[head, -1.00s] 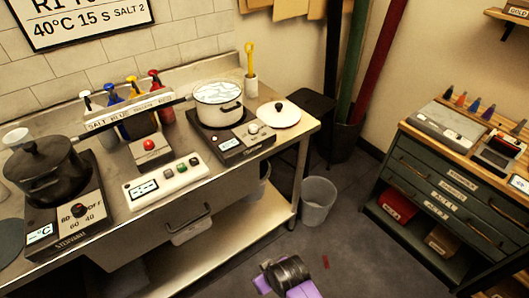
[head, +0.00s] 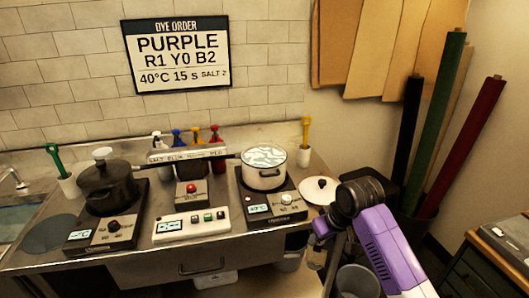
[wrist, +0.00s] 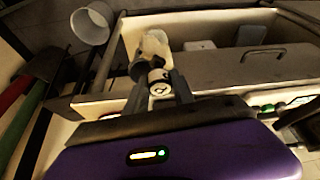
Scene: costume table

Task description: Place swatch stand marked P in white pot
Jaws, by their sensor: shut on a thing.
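The white pot (head: 263,178) stands without its lid on the right hot plate, with pale rippled liquid showing inside. My gripper (wrist: 160,92) is shut on a small pale swatch stand (wrist: 158,76) with a round end bearing a dark mark. I cannot read the mark as a letter. A whitish part (wrist: 154,48) extends beyond the fingers. In the head view my purple arm is at the lower right, right of the pot and beside the counter's right end. The held stand cannot be made out there.
A white lid (head: 319,190) lies right of the pot. A black lidded pot (head: 108,188) sits on the left hot plate. Between them are a control box (head: 191,224) and colored dispensers (head: 196,138). A bin (head: 354,281) and fabric rolls (head: 440,125) stand to the right.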

